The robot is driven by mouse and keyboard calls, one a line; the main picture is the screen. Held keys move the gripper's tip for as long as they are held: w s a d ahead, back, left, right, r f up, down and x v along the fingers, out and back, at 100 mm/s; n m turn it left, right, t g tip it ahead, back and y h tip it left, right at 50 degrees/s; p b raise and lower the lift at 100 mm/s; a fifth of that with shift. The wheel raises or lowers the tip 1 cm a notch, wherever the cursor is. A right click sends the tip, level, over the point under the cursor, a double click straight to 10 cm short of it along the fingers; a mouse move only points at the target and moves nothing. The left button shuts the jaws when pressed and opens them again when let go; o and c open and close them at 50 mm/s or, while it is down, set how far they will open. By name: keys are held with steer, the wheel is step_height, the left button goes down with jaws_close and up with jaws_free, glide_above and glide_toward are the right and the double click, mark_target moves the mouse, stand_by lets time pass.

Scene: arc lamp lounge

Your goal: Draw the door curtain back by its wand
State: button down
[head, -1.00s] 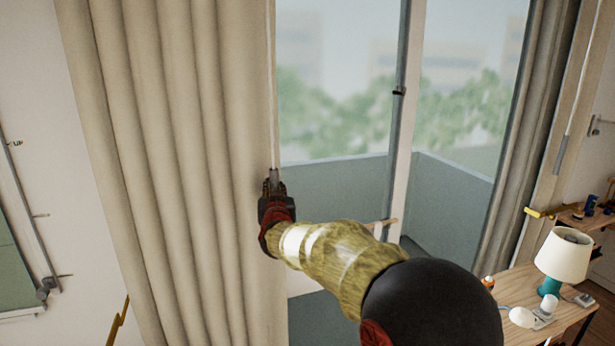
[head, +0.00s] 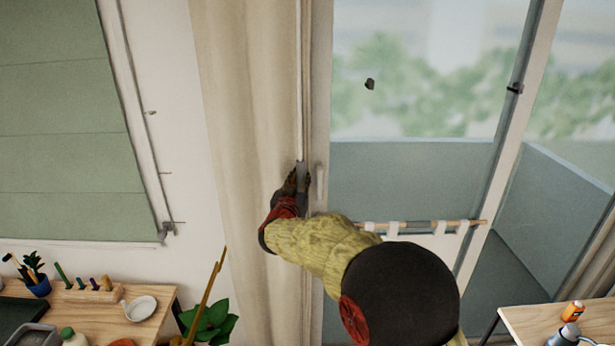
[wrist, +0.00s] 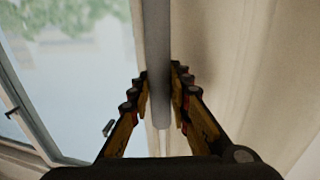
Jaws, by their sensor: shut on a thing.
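The cream door curtain (head: 250,110) hangs gathered in a narrow bunch at the left side of the glass door (head: 420,70). Its thin wand (head: 299,90) hangs down along the curtain's right edge. My gripper (head: 300,178) is shut on the wand near its lower part, at the curtain's edge. In the wrist view the grey wand (wrist: 158,60) runs between the two fingers of my gripper (wrist: 160,95), with the curtain (wrist: 245,70) close on the right. The top of the curtain is out of view.
A green blind (head: 60,110) hangs at the left above a wooden desk (head: 150,305) with several small items. A plant (head: 208,322) stands near the curtain's foot. Another wooden table (head: 560,318) is at the lower right. A rod with pale tabs (head: 425,226) crosses the door.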

steer(key=shift+a+r, duration=0.2)
steer(key=shift+r, duration=0.1)
steer(key=c, duration=2.1)
jaws_free()
steer(key=shift+o, duration=1.4)
steer(key=shift+a+f, duration=0.1)
steer(key=shift+a, duration=0.05)
steer(key=shift+o, duration=0.8)
steer(key=shift+f, duration=0.1)
steer(key=s+a, duration=0.1)
steer(key=s, duration=1.1)
